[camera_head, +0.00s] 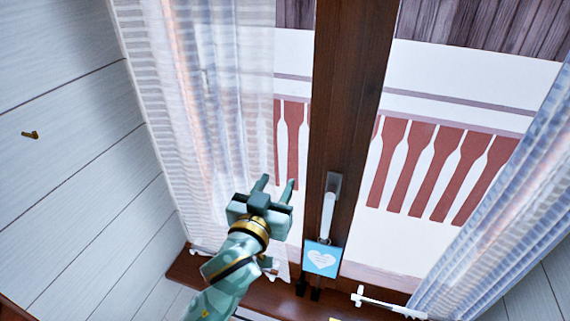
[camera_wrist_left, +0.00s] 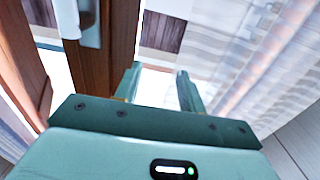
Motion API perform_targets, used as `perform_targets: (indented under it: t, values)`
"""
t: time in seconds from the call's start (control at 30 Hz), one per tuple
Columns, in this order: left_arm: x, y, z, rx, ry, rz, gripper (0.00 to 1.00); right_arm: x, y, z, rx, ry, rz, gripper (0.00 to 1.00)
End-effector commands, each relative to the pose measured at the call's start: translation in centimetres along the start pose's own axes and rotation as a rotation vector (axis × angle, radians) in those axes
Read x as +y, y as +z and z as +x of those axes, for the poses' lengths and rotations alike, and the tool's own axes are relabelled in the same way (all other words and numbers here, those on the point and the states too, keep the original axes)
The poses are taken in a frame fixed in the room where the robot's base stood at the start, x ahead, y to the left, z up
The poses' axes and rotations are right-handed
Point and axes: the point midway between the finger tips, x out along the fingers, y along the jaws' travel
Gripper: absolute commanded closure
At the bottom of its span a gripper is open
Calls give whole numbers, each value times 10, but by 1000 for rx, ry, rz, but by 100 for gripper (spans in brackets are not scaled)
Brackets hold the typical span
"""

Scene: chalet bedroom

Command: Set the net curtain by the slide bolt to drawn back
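A sheer white net curtain (camera_head: 178,90) hangs over the left window pane, spread from the wall almost to the brown centre post. It also shows at the right of the left wrist view (camera_wrist_left: 268,62). A second, blue-grey striped net curtain (camera_head: 505,225) hangs gathered at the right. My left gripper (camera_head: 276,184) is in front of the left curtain's inner edge, beside the post. Its fingers are apart with nothing between them, also in the left wrist view (camera_wrist_left: 159,84). I cannot identify the slide bolt for certain. My right gripper is not in view.
A grey window handle (camera_head: 328,205) stands on the brown post (camera_head: 345,90), with a blue heart card (camera_head: 321,259) below it. White metal fittings (camera_head: 385,303) lie along the brown sill. A small brass hook (camera_head: 31,134) is on the left wall.

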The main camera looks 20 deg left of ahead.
Motion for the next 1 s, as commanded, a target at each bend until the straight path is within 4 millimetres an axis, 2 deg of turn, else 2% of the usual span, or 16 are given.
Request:
perform_targets:
  t: [0.1,0.3,0.43,0.67,0.7,0.83,1.0]
  values:
    - [0,-2,27,1,0,2,60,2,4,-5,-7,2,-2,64]
    - [0,0,55,0,0,1,60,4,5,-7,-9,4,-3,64]
    - [0,0,62,0,0,2,60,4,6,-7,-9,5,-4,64]
    - [0,0,63,0,0,1,60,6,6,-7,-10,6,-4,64]
    - [0,0,63,0,0,1,63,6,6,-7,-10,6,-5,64]
    - [0,0,63,0,0,1,99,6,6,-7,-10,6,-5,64]
    - [0,0,63,0,0,1,100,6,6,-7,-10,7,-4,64]
